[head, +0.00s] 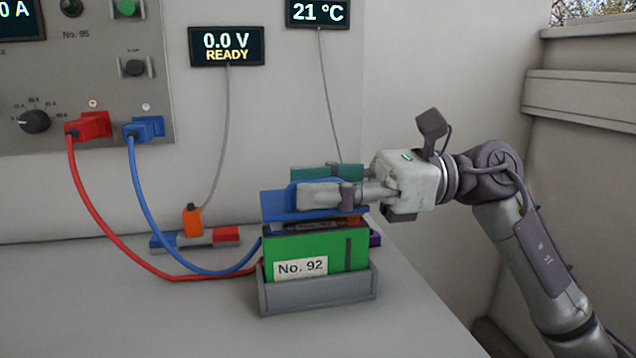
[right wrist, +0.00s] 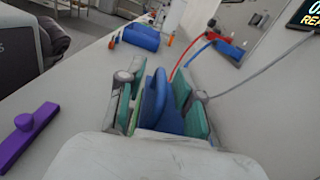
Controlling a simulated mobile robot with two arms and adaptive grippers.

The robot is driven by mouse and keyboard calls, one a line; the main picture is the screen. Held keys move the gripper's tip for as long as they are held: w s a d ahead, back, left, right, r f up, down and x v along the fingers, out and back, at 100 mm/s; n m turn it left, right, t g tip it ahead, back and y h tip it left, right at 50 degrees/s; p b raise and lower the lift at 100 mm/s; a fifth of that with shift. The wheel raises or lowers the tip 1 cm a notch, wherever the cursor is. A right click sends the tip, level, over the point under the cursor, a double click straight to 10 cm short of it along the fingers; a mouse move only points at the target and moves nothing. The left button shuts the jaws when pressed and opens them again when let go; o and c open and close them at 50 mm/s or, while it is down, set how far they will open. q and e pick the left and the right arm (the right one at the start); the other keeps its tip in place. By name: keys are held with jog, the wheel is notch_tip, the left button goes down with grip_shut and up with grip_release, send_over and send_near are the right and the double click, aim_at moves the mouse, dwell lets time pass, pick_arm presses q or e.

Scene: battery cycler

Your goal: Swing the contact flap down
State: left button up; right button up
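The green battery labelled No. 92 (head: 315,255) stands in a grey cradle (head: 318,294) on the bench. The blue contact flap (head: 271,204) lies roughly level, just above the battery's top, and is partly hidden by my right gripper. My right gripper (head: 296,184) reaches in from the right, its fingers apart. In the right wrist view the blue flap (right wrist: 154,100) rises between the teal finger pads of the gripper (right wrist: 160,68), with gaps seen beside it. Whether a pad touches it is unclear. My left gripper is not in view.
Red (head: 88,127) and blue (head: 145,130) plugs sit in the cycler panel, their cables running to the battery area. An orange connector (head: 193,221) stands behind on the left. A purple bar (right wrist: 25,138) lies on the bench. The front left bench is clear.

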jog(key=w+d, duration=0.2)
jog(key=d, duration=0.9)
jog(key=shift+w+d, duration=0.15)
jog(key=shift+d, duration=0.25)
jog(key=shift+f, duration=0.1)
